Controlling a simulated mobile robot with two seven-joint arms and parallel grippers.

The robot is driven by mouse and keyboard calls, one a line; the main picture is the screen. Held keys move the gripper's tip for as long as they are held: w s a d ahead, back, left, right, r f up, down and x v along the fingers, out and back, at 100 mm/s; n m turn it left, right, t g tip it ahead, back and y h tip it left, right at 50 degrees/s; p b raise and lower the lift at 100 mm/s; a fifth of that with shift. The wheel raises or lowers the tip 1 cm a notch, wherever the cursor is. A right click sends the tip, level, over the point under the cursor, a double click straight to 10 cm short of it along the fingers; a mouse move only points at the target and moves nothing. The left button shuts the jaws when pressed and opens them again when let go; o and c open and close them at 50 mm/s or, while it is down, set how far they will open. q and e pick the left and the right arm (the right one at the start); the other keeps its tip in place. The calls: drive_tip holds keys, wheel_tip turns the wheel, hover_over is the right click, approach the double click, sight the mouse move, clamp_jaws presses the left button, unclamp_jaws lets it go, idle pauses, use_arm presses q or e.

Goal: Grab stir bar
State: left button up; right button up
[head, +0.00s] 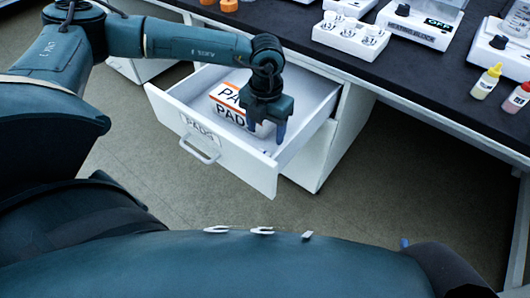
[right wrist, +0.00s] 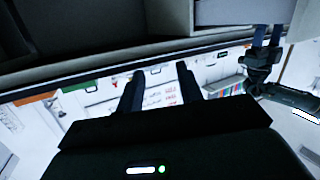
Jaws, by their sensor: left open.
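I cannot make out a stir bar in either view. My left gripper (head: 267,127) is open and points down into the open white drawer (head: 222,158), at its right side. It also shows at the upper right of the right wrist view (right wrist: 266,36). The gripper and box hide part of the drawer floor. In the right wrist view, my right gripper (right wrist: 161,76) has its two dark fingers apart with nothing between them, away from the drawer.
A box marked PADS (head: 229,104) sits in the drawer beside the left gripper. The floor (head: 370,200) in front is clear.

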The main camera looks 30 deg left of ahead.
use_arm(q)
drive_tip(key=shift+s+d+f+b, duration=0.1)
drive_tip(key=shift+f+b, duration=0.35)
drive_tip(key=shift+f, duration=1.15)
drive_tip(key=shift+s+f+b, duration=0.1)
drive_tip(key=shift+f+b, duration=0.35)
drive_tip(key=shift+f, duration=1.15)
use_arm(e)
drive_tip(key=shift+w+a+r+n+t+y, duration=0.1)
drive_tip(key=shift+a+n+t+y, duration=0.25)
drive_tip(key=shift+t+y, duration=0.25)
use_arm(q)
drive_tip(key=c, duration=1.1)
use_arm(e)
drive_tip(key=shift+d, duration=0.1)
